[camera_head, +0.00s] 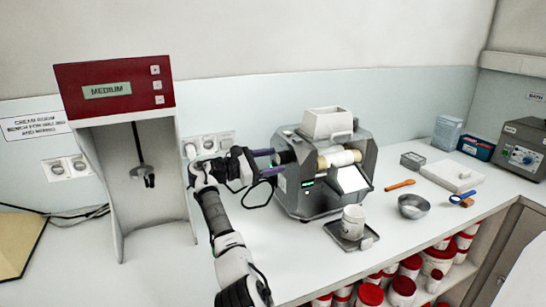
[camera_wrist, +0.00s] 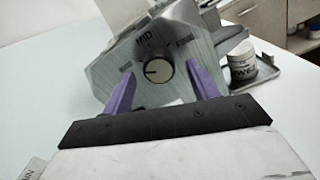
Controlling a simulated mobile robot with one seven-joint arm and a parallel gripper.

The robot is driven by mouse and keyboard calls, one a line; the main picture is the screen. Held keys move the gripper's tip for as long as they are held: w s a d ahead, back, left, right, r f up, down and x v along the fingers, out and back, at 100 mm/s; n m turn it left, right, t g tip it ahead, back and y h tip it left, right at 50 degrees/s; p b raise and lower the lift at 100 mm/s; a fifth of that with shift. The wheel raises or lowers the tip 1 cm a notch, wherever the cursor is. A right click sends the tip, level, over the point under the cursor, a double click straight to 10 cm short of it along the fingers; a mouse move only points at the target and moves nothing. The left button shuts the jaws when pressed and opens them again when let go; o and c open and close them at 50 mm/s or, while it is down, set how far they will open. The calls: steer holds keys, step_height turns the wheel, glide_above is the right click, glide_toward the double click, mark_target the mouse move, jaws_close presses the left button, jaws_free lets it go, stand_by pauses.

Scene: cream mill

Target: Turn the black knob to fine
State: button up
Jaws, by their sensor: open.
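The black knob (camera_wrist: 158,71) is on the grey side panel of the mill (camera_wrist: 110,62). Its white pointer mark lies toward the left in the wrist view. The word MID is printed above the knob; a smaller label to its upper right is too blurred to read. My gripper (camera_wrist: 160,70) is open, with one purple finger on each side of the knob. I cannot tell whether either finger touches it. In the head view my gripper (camera_head: 274,162) reaches the left side of the mill (camera_head: 337,190), and the knob is mostly hidden there.
A red-topped stand (camera_head: 115,85) with a display reading MEDIUM is at left. A jar (camera_head: 352,222) stands on a small tray (camera_head: 335,231) before the mill. A metal bowl (camera_head: 413,207) and an orange tool (camera_head: 399,185) lie to the right.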

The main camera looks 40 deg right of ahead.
steer(key=shift+s+d, duration=0.1)
steer(key=shift+d, duration=0.3)
steer(key=c, duration=1)
